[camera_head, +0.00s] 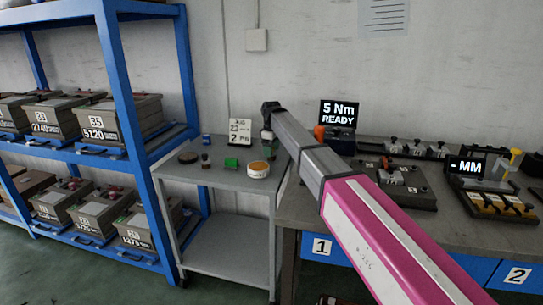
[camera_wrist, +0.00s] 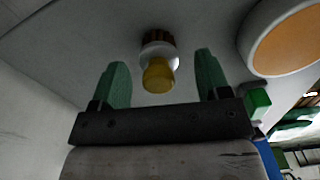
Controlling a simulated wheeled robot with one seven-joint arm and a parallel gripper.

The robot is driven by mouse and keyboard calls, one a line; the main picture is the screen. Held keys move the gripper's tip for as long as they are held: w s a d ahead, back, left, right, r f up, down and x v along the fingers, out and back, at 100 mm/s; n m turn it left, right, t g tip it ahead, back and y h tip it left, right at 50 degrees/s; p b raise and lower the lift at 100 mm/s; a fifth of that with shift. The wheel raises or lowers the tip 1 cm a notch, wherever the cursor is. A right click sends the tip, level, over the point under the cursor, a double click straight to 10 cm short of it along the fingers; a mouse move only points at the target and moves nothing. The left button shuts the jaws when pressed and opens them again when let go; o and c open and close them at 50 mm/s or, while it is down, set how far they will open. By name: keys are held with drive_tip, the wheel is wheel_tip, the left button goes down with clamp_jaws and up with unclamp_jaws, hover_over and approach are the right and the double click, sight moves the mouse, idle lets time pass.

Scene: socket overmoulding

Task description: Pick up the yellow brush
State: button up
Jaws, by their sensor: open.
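The yellow brush shows in the wrist view, with a short yellow handle (camera_wrist: 158,75), a pale collar and dark brown bristles at its far end. My gripper (camera_wrist: 161,64) is open, with one green finger on each side of the brush. The handle lies between the fingers with a gap on both sides, and neither finger appears to touch it. In the head view my arm reaches over the back of the grey cart (camera_head: 225,178), where the gripper's dark end shows; I cannot make out the brush clearly there.
A round white tin with an orange top (camera_wrist: 290,42) is close to the right finger; it also stands on the cart (camera_head: 258,169). A green block (camera_head: 231,163), a brown disc (camera_head: 188,157) and a sign (camera_head: 240,132) share the cart. A blue rack (camera_head: 122,95) stands left, a workbench (camera_head: 300,207) right.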

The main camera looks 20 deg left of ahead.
wheel_tip(320, 180, down, 3)
drive_tip(key=shift+r, duration=0.1)
drive_tip(key=c, duration=1)
